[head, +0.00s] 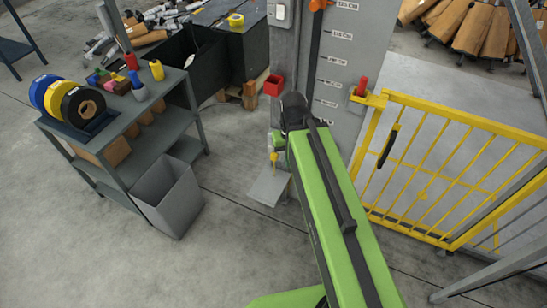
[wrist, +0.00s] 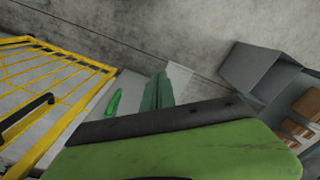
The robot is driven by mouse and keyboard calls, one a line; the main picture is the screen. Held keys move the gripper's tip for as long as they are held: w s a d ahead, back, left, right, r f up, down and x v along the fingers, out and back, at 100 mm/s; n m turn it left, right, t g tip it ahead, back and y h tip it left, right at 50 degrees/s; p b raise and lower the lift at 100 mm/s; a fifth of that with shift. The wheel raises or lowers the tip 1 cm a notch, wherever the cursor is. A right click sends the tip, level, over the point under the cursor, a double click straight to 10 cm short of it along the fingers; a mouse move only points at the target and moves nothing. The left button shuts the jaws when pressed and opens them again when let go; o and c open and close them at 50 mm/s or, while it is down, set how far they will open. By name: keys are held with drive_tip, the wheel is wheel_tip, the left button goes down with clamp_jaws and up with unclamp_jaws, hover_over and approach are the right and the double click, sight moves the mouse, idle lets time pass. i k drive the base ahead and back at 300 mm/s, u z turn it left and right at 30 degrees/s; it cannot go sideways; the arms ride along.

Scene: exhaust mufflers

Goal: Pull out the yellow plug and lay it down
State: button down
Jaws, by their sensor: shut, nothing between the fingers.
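A small yellow piece (head: 274,157), which looks like the yellow plug, stands upright below a small green block (head: 279,139) at the foot of the grey column, just left of my arm's end. A pale grey plate (head: 268,187) is beneath it. In the head view my arm covers the spot behind its black end joint, and my fingers cannot be made out. I cannot pick out the plug in the wrist view.
A yellow gate (head: 455,170) stands right of the grey column (head: 345,55) with its height scale. A shelf cart (head: 115,115) with tape rolls and a grey bin (head: 168,195) stand on the left. A red box (head: 274,86) is on the column. The front-left floor is clear.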

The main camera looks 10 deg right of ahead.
sight(274, 156)
drive_tip(key=z, duration=0.05)
drive_tip(key=k, duration=1.35)
drive_tip(key=u, duration=0.25)
drive_tip(key=i, duration=0.55)
drive_tip(key=u, duration=1.25)
drive_tip(key=i, duration=1.25)
drive_tip(key=u, duration=0.25)
